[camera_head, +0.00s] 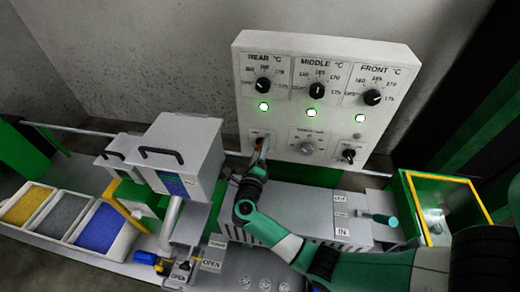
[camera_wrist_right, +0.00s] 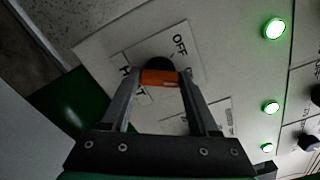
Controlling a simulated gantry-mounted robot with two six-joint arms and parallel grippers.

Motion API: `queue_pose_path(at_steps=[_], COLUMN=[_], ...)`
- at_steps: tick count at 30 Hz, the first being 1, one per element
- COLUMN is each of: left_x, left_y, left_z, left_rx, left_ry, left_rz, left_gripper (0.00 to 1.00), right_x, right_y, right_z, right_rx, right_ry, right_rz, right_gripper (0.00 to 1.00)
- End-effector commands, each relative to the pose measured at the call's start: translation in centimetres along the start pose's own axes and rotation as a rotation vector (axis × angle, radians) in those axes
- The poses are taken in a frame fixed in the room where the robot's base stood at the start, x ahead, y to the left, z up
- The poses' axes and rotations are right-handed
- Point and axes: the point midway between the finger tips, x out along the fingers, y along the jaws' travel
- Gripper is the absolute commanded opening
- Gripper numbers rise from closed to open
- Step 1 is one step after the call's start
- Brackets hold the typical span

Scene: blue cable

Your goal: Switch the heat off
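The white control panel (camera_head: 325,60) stands upright at the back. The heat switch (camera_wrist_right: 160,76), a black base with an orange handle, is at its lower left in the head view. Its label plate (camera_wrist_right: 188,48) reads OFF on one side, and a partly covered word ends in T. My right gripper (camera_head: 262,147) reaches up to this switch. In the right wrist view its two fingers flank the orange handle, which fills the gap between the tips. The fingers hide part of the label. My left gripper is in neither view.
Three green lamps (camera_head: 311,113) glow under three black temperature knobs (camera_head: 316,90). A grey dial (camera_head: 307,148) and another black switch (camera_head: 348,155) sit to the right on the panel. A grey box with a handle (camera_head: 186,153) stands close left of my gripper. Colored bins (camera_head: 130,246) lie farther left.

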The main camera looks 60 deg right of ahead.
Motion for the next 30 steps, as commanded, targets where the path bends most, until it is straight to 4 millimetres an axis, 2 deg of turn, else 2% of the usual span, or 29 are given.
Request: queue_pose_path(at_steps=[1,9,20,30], left_x=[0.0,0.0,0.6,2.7], left_y=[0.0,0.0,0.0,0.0], left_z=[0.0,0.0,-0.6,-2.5], left_rx=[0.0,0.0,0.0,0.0], left_ry=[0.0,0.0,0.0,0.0], left_rz=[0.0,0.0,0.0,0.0], left_gripper=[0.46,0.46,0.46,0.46], right_x=[0.0,0.0,0.0,0.0], right_y=[0.0,0.0,-0.2,-0.4], right_z=[0.0,0.0,0.1,0.2], right_rx=[0.0,0.0,-0.053,-0.283], right_ry=[0.0,0.0,0.0,0.001], right_rz=[0.0,0.0,-0.001,0.001], right_gripper=[0.5,0.02,0.02,0.02])
